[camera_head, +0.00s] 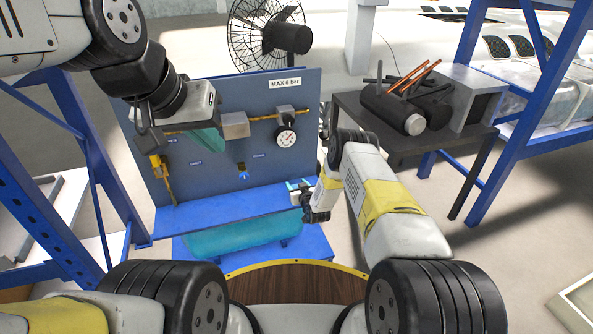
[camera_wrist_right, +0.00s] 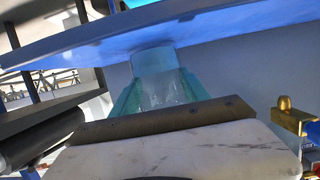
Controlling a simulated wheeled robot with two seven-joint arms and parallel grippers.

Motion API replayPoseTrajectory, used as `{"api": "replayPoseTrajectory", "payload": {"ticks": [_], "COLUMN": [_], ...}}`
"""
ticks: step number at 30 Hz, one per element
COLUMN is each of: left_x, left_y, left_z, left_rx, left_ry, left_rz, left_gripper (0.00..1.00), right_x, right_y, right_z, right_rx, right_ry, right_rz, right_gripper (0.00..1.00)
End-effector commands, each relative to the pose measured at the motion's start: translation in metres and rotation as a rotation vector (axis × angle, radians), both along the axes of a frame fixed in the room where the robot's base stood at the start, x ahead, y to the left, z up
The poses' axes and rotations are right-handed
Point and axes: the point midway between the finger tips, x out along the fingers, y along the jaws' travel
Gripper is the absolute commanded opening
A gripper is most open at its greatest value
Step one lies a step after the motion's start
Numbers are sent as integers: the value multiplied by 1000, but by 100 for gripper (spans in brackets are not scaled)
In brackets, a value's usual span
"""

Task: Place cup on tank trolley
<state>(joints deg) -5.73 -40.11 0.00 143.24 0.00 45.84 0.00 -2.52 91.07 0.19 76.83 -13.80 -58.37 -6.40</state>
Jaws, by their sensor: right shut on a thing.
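The tank trolley has a grey-blue panel (camera_head: 290,91), a blue shelf (camera_head: 180,221) and a teal tank (camera_head: 250,235) beneath. My right gripper (camera_head: 299,186) is at the shelf's right end, small in the head view. In the right wrist view its teal fingers (camera_wrist_right: 152,96) are shut on a translucent cup (camera_wrist_right: 152,62). The cup's far end is close to the blue shelf, which also shows in the right wrist view (camera_wrist_right: 215,32); I cannot tell if they touch. My left gripper (camera_head: 206,141) is in front of the panel's left part, its fingers mostly hidden behind the wrist.
The panel carries a pressure gauge (camera_head: 286,136), a grey box (camera_head: 234,125) and brass pipes. A dark table (camera_head: 445,140) with black cylinders stands at right. Blue racks (camera_head: 50,225) are at left and right. A fan (camera_head: 265,35) stands behind.

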Motion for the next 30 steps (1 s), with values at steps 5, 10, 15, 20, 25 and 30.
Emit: {"api": "replayPoseTrajectory", "payload": {"ticks": [5, 10, 15, 20, 25, 30], "left_x": [0, 0, 0, 0, 0, 0], "left_y": [0, 0, 0, 0, 0, 0], "left_z": [0, 0, 0, 0, 0, 0], "left_rx": [0, 0, 0, 0, 0, 0], "left_ry": [0, 0, 0, 0, 0, 0], "left_rz": [0, 0, 0, 0, 0, 0], "left_gripper": [0, 0, 0, 0, 0, 0], "right_x": [0, 0, 0, -3, -24, -58], "right_y": [0, 0, 0, -1, -8, -19], "right_z": [-3, -3, -3, 1, 8, 19], "right_rx": [0, 0, 0, 0, 0, 1], "right_ry": [0, 0, 0, 1, 2, 4], "right_rz": [0, 0, 0, 0, 0, -1], "right_gripper": [59, 75, 75, 75, 75, 75]}}
